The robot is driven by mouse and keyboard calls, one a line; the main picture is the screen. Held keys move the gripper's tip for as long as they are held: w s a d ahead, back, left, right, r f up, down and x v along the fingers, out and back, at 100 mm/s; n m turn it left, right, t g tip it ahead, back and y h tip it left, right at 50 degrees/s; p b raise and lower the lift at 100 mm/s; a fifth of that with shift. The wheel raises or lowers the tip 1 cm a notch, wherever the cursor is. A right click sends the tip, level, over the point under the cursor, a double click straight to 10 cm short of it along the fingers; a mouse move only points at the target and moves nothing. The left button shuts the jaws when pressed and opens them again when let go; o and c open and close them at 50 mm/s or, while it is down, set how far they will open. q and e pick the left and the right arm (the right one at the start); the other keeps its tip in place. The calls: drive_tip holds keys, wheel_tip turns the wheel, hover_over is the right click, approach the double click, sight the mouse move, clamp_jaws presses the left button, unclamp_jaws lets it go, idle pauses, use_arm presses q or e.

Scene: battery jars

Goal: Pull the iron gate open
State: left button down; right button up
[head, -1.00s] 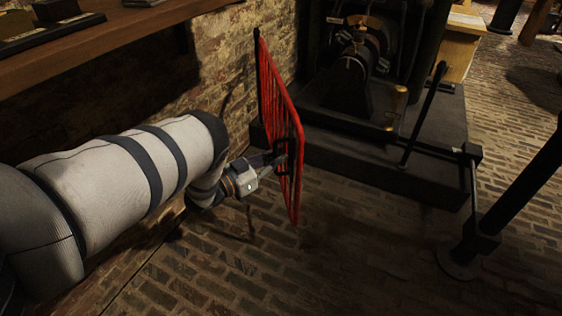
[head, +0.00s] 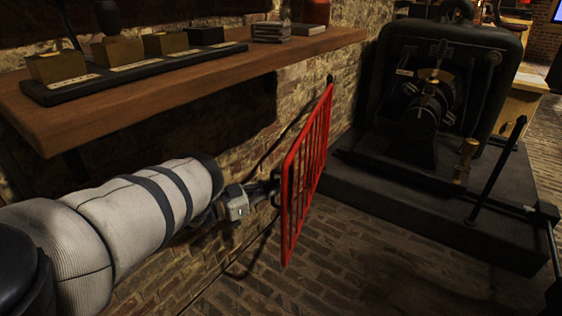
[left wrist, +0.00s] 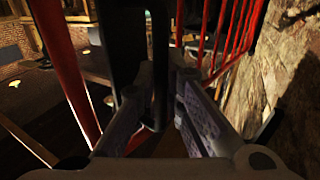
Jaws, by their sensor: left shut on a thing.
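The iron gate (head: 307,165) is a red barred panel standing out from the brick wall, its far edge by a dark post at the wall. My left gripper (head: 268,188) is at the gate's near side, on its left face. In the left wrist view the gripper (left wrist: 160,110) is shut on a dark upright handle bar (left wrist: 160,60) of the gate. Red bars (left wrist: 236,35) rise on the right and a red frame edge (left wrist: 62,75) runs down the left. The fingertips are dark and partly hidden. My right gripper is not in view.
A wooden shelf (head: 200,84) with boxes on a black tray (head: 130,72) runs along the wall above my arm. A dark machine (head: 430,100) on a low plinth (head: 400,195) stands right of the gate. The brick floor (head: 350,270) in front is clear.

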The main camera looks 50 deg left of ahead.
use_arm(q)
drive_tip(key=shift+s+a+f, duration=0.15)
drive_tip(key=shift+s+a, duration=0.1)
drive_tip(key=shift+a, duration=0.1)
drive_tip(key=c, duration=1.7)
unclamp_jaws()
drive_tip(key=shift+w, duration=0.1)
drive_tip(key=v, duration=1.2)
